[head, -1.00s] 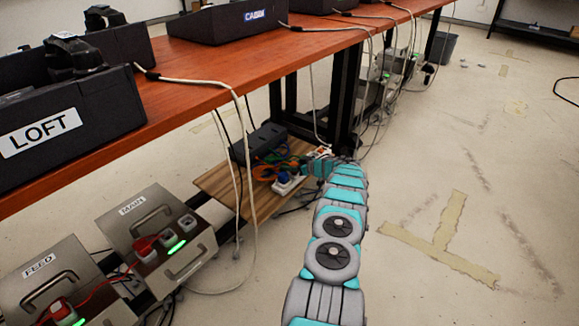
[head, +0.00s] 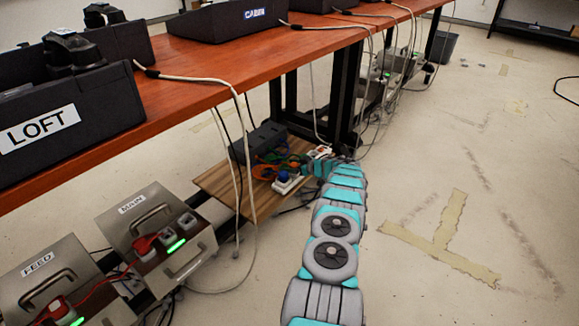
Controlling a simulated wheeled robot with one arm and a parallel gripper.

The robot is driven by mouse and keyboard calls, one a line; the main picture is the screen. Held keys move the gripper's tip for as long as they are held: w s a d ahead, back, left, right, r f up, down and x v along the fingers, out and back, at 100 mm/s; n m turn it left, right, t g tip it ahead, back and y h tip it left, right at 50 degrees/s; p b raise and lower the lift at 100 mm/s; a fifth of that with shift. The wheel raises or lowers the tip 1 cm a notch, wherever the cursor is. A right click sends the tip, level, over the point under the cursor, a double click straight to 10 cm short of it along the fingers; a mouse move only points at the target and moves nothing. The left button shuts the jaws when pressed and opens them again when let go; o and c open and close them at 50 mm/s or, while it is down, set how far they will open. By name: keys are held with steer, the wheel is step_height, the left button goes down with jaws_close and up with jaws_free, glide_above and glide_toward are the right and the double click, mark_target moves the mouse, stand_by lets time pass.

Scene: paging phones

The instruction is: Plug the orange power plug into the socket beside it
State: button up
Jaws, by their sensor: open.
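My arm reaches down to the wooden board (head: 215,184) under the table. My gripper (head: 306,170) is at the arm's far end, over the board's right part, small in the view. Its jaws are open; I cannot make out anything between them. Orange cable (head: 266,173) lies on the board left of the gripper. A white socket block (head: 318,152) with a spot of orange-red stands just beyond the gripper. A white block with a blue plug (head: 283,178) is to its left. I cannot clearly tell the orange plug's body from its cable, or its gap to the socket.
A dark box (head: 261,138) and green cable stand behind the orange cable. White cables hang from the red-brown table (head: 185,105). Metal boxes marked MAIN (head: 130,225) and FEED (head: 35,285), with red plugs, stand at left. A black table leg is behind.

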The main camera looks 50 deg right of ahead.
steer(key=v, duration=0.7)
steer(key=shift+s, duration=0.4)
steer(key=shift+r, duration=0.15)
